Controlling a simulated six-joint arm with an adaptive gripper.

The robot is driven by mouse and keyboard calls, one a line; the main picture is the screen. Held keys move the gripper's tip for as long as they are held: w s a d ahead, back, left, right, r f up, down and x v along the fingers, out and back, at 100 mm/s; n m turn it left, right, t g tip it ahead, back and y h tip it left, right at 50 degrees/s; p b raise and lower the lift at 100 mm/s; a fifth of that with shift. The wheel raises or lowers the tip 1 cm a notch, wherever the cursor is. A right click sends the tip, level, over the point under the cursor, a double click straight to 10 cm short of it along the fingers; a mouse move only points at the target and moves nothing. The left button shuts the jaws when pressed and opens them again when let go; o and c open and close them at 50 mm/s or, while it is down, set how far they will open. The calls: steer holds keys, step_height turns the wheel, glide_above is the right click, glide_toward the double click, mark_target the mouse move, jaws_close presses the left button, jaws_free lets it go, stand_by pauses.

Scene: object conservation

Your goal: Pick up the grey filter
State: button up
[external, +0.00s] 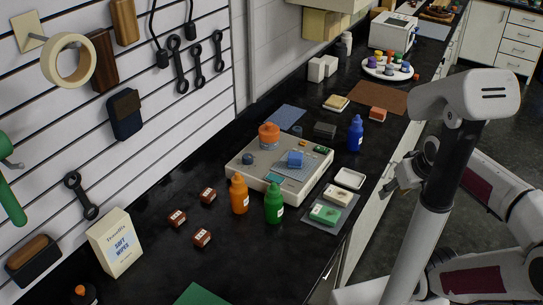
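I cannot tell for sure which thing is the grey filter. A dark grey block (325,131) lies on the black counter behind the beige device. A small blue-grey round piece (297,131) stands just left of it, partly hidden by the device. Another small dark grey round piece (248,158) sits on the device's top. My gripper (392,187) is at the right, beyond the counter's front edge, and appears apart from all of these. Its fingers are too small and partly covered to show whether they are open.
A white dish (349,178) is at the front edge.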

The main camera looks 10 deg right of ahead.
steer(key=w+a+r, duration=0.1)
steer(key=w+r, duration=0.2)
steer(key=w, duration=0.4)
steer(key=w+r, duration=0.2)
steer(key=w, duration=0.6)
steer(key=n+y, duration=0.1)
steer(key=n, duration=0.1)
glide_above(299, 131)
steer(key=s+d, duration=0.1)
steer(key=s, duration=0.2)
step_height(299, 131, down, 18)
steer(key=shift+w+f+t, duration=0.35)
steer(key=shift+f+t, duration=0.05)
steer(key=shift+f, duration=0.05)
steer(key=shift+x, duration=1.3)
steer(key=shift+a+f, duration=0.1)
steer(key=shift+x, duration=2.5)
